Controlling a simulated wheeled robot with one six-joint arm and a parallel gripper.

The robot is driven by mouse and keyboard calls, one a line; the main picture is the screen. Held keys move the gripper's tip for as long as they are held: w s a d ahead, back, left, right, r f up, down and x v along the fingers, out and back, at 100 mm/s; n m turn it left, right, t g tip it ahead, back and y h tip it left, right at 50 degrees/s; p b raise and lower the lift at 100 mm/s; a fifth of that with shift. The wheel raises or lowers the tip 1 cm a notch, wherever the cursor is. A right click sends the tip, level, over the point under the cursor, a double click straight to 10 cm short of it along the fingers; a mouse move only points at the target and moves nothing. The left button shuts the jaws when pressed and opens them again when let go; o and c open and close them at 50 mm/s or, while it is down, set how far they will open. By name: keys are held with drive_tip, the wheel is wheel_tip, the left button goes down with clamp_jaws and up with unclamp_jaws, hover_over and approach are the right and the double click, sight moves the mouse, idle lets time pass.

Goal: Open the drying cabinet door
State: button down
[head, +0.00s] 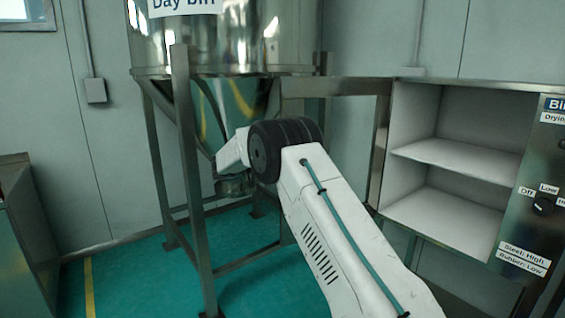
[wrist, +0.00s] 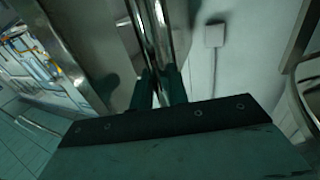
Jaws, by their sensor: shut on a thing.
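The drying cabinet (head: 455,152) stands at the right in the head view, its front open and two white shelf spaces showing. Its metal-framed door (head: 378,150) is swung out to the left of the opening, with the wall visible through its frame. My arm covers part of the door. In the wrist view, my gripper (wrist: 160,90) is shut on a shiny upright bar handle (wrist: 153,30) beside a metal panel. In the head view the fingers and the handle are hidden behind my wrist.
A steel day bin (head: 225,40) on a metal stand (head: 190,170) is behind and left of my arm. The cabinet's control panel (head: 545,170) with a knob is at the far right. Green floor (head: 130,275) is clear at lower left.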

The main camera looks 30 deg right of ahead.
drive_tip(key=shift+d, duration=0.2)
drive_tip(key=c, duration=1.5)
unclamp_jaws()
drive_tip(key=shift+s+d, duration=0.1)
drive_tip(key=shift+o, duration=0.2)
drive_tip(key=v, duration=0.8)
